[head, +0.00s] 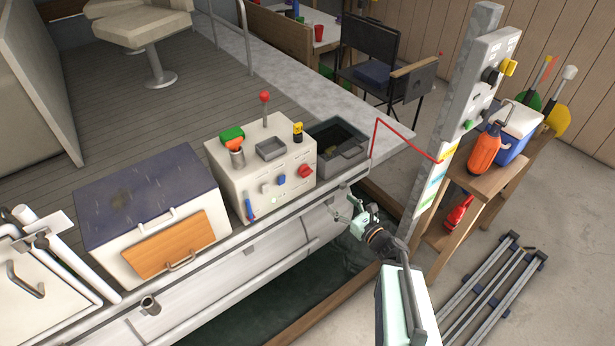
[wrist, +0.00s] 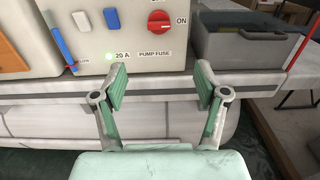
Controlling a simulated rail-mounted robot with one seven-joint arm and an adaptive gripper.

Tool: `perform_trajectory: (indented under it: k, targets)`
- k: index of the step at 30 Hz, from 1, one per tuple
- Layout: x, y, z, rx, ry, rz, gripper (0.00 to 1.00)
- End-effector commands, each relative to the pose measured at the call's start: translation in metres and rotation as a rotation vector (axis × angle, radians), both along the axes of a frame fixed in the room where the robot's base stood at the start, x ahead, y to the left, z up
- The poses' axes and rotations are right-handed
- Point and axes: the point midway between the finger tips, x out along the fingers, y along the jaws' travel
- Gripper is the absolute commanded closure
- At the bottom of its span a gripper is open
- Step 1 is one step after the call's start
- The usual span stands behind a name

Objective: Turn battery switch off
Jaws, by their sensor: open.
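The red rotary switch knob (head: 305,171) sits on the front of the white console (head: 228,181), at its right side. My gripper (head: 345,212) is in front of the boat's side, below and right of the console. In the wrist view my gripper (wrist: 160,85) is open and empty, its fingers apart below the knob and not touching it. A PUMP FUSE label lies between knob and fingers.
The console also bears a blue switch (wrist: 112,19), a blue handle (wrist: 62,38) and a green light (wrist: 116,57). A red-knobbed lever (head: 265,97) rises from its top. A grey bin (head: 340,145) stands at its right. A wooden bench (head: 480,185) is further right.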

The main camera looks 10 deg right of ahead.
Motion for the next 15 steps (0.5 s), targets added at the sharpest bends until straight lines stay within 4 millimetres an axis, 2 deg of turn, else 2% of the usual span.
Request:
perform_trajectory:
  k: [15]
  targets:
    - [0.041, 0.021, -0.007, -0.007, -0.003, 0.004, 0.27]
